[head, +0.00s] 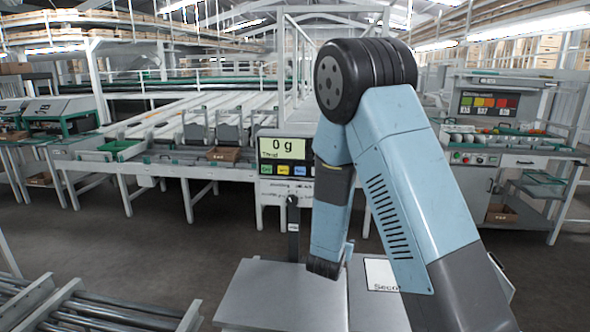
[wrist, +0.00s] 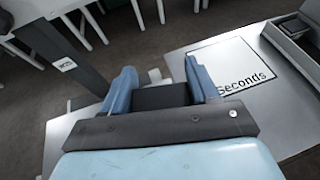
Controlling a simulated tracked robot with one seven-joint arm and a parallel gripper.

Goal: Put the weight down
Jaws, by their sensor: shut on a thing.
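In the wrist view my gripper (wrist: 160,78) has its two blue fingers spread, shut on a dark block (wrist: 161,97) that appears to be the weight. A small pale piece shows just beyond the block; I cannot tell whether it belongs to it. In the head view my gripper (head: 335,262) points down low over the bench, and the weight cannot be made out there. A pale grey plate (head: 262,297) lies below and left of my gripper. I cannot tell the gap beneath the weight.
A white sheet marked "Seconds" (wrist: 233,68) lies on the bench to the right, apparently bare. The dark display post (wrist: 68,50) stands close on the left. A grey tray-like box (wrist: 290,38) is at the far right. Metal rollers (head: 95,310) are at lower left.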

